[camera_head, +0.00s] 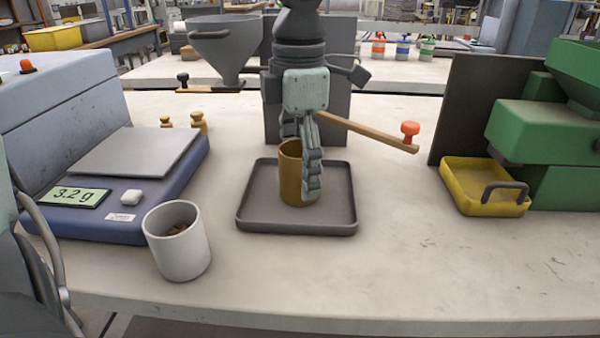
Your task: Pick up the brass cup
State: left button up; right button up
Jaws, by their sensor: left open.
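The brass cup (290,178) stands upright on a dark grey tray (262,221) in the middle of the table, in the head view. My left gripper (303,163) points down at the cup and is open. One finger passes in front of the cup's right side, and the other is mostly hidden behind its upper part. I cannot tell whether either finger touches the cup. My right gripper is not in view.
A scale (170,205) and a white cup (181,252) with brown contents stand left. A wooden lever with a red knob (410,129) reaches right behind the gripper. A yellow bin (470,196) sits by a green machine (545,133). The right front table is clear.

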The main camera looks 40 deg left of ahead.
pick_arm(q)
jog(key=shift+f, duration=0.9)
jog(key=shift+c, duration=0.4)
jog(key=c, duration=1.2)
jog(key=shift+r, duration=0.1)
